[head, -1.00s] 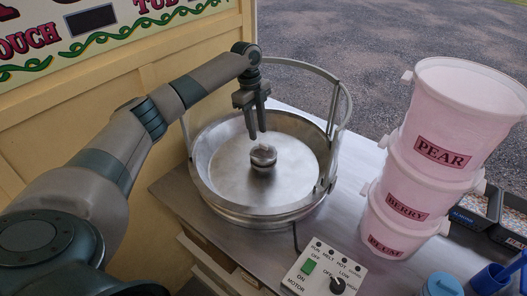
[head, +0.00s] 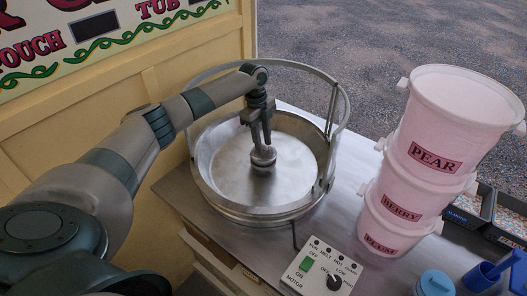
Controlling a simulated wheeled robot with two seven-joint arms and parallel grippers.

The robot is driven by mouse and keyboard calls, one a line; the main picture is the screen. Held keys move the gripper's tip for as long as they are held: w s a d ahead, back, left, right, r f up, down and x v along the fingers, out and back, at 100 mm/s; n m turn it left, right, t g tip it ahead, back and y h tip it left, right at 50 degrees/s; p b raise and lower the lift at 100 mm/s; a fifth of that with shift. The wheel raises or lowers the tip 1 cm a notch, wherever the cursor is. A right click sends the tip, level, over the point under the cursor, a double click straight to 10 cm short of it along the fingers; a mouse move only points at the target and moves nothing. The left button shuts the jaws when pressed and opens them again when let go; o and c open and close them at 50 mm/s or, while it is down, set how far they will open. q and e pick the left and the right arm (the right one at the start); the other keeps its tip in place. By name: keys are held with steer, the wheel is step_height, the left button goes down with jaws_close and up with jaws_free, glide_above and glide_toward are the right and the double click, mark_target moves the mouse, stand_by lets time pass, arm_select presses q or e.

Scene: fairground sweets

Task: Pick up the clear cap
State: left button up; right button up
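A small round metal-looking head (head: 263,157) stands in the middle of the wide metal bowl (head: 215,199). I cannot make out the clear cap apart from the top of this head at this size. My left gripper (head: 262,146) points straight down over the bowl. Its two fingers show a gap between them, and their tips reach the top of the head, partly hiding it. Nothing clearly shows between the fingers. My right gripper is not in view.
A hoop-shaped metal rail (head: 345,110) rises around the back of the bowl. A control box (head: 318,268) stands in front. Pink tubs (head: 440,115) are stacked at the right, near a blue jar (head: 436,284) and a blue scoop (head: 487,275). A yellow panel wall (head: 90,115) is at the left.

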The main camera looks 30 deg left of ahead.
arm_select(q)
jaws_close()
steer(key=shift+r, duration=0.1)
steer(key=shift+r, duration=0.2)
steer(key=shift+r+b, duration=0.65)
steer(key=shift+b, duration=0.1)
steer(key=shift+d+r+b, duration=0.25)
steer(key=shift+r+b, duration=0.15)
steer(key=shift+r, duration=0.2)
steer(key=shift+d+r+b, duration=0.2)
steer(key=shift+r+b, duration=0.15)
steer(key=shift+r, duration=0.25)
steer(key=s+d+r+b, duration=0.1)
steer(key=d+r+b, duration=0.3)
steer(key=d+r, duration=0.3)
steer(key=shift+s+d, duration=0.25)
steer(key=shift+d, duration=1.6)
